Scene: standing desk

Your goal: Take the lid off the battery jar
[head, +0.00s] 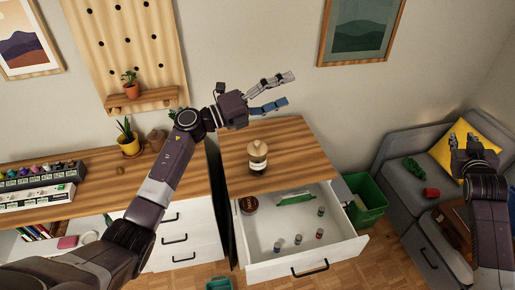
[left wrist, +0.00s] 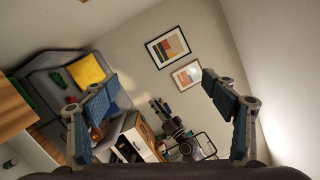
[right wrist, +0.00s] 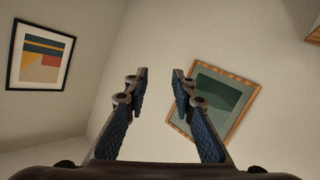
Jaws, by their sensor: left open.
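The battery jar (head: 258,164) stands upright on the wooden top of the drawer cabinet, with its tan lid (head: 257,146) on. Its contents are too small to make out. My left gripper (head: 287,89) is open and empty, above and behind the jar in the head view, not touching it. Its spread fingers also show in the left wrist view (left wrist: 160,73). My right gripper (head: 464,138) is far to the right, in front of the sofa. In the right wrist view (right wrist: 160,72) its fingers are apart with nothing between them. The jar is in neither wrist view.
The cabinet's top drawer (head: 290,262) is pulled open, with several small batteries (head: 298,240), a round tin (head: 248,204) and a green packet (head: 296,198) inside. A green bin (head: 367,200) stands right of it. A desk with a plant (head: 128,140) is left. The cabinet top around the jar is clear.

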